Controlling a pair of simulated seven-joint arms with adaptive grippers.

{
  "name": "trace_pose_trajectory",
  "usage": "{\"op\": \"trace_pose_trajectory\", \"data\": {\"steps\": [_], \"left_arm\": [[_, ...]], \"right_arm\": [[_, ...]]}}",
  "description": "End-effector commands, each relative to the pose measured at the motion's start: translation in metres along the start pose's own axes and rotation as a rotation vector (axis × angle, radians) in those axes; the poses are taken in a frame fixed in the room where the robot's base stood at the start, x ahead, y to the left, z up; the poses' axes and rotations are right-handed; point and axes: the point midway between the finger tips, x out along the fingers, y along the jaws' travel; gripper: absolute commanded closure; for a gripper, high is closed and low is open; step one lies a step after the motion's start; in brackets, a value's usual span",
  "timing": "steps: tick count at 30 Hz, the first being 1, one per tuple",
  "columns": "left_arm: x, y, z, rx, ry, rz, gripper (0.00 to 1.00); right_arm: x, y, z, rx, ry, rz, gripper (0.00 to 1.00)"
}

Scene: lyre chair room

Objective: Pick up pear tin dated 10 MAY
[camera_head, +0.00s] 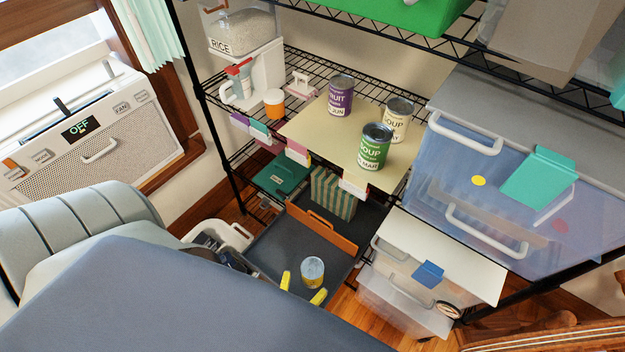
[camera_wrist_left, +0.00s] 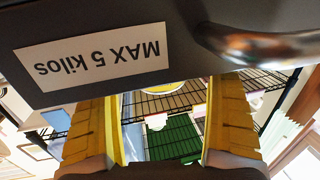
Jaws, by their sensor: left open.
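A small tin (camera_head: 312,272) with a pale grey-blue side stands by the front of the dark tray. Its label is too small to read, so I cannot tell its contents or date. My left gripper (camera_head: 302,288) is open, with its yellow fingertips just in front of and beside this tin. In the left wrist view the open yellow fingers (camera_wrist_left: 165,125) frame a gap with no thing clearly held. My right gripper is not in view.
The dark tray (camera_head: 275,250) has an orange panel (camera_head: 322,231) and a striped box (camera_head: 333,192) behind it. A lidded clear box (camera_head: 440,250) stands to the right. A dark panel (camera_wrist_left: 140,25) labelled "MAX 5 kilos" is close in the wrist view.

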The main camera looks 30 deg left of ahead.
Motion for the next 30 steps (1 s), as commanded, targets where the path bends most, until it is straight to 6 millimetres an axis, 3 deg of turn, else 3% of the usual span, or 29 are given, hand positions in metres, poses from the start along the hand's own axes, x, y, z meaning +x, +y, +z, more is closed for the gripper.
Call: {"op": "trace_pose_trajectory", "data": {"steps": [5, 16, 24, 30], "left_arm": [[0.007, 0.000, 0.000, 0.000, 0.001, 0.000, 0.08], [0.048, 0.002, -0.001, 0.000, 0.002, 0.000, 0.08], [0.052, 0.002, -0.001, 0.000, 0.000, 0.000, 0.08], [0.052, 0.002, -0.001, 0.000, 0.000, 0.000, 0.30]], "right_arm": [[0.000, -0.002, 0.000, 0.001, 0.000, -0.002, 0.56], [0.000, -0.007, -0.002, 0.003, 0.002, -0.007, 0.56], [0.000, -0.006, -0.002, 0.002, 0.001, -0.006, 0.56], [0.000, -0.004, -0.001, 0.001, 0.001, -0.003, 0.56]]}}
